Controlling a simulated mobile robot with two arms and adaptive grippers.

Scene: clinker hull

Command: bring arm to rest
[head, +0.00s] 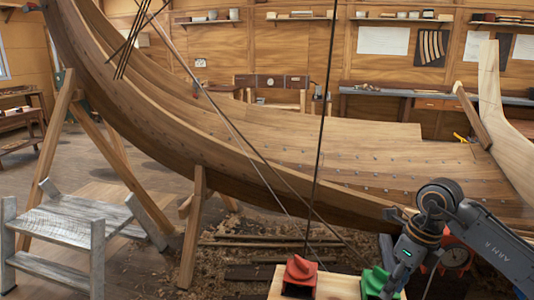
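My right arm comes in from the lower right. Its wrist bends down beside the hull's lower edge. My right gripper (388,288) is at the bottom edge of the head view, close to a green block-like piece (376,280). Its fingers are mostly cut off or hidden, so I cannot tell whether it is open or whether it touches the green piece. My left arm and gripper are out of view.
The planked hull (300,165) spans the view, propped by timber shores (192,230). A red piece (299,275) sits on a pale wooden top (335,286). A red-rimmed dial (457,256) is behind my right arm. A grey step stand (65,228) is left.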

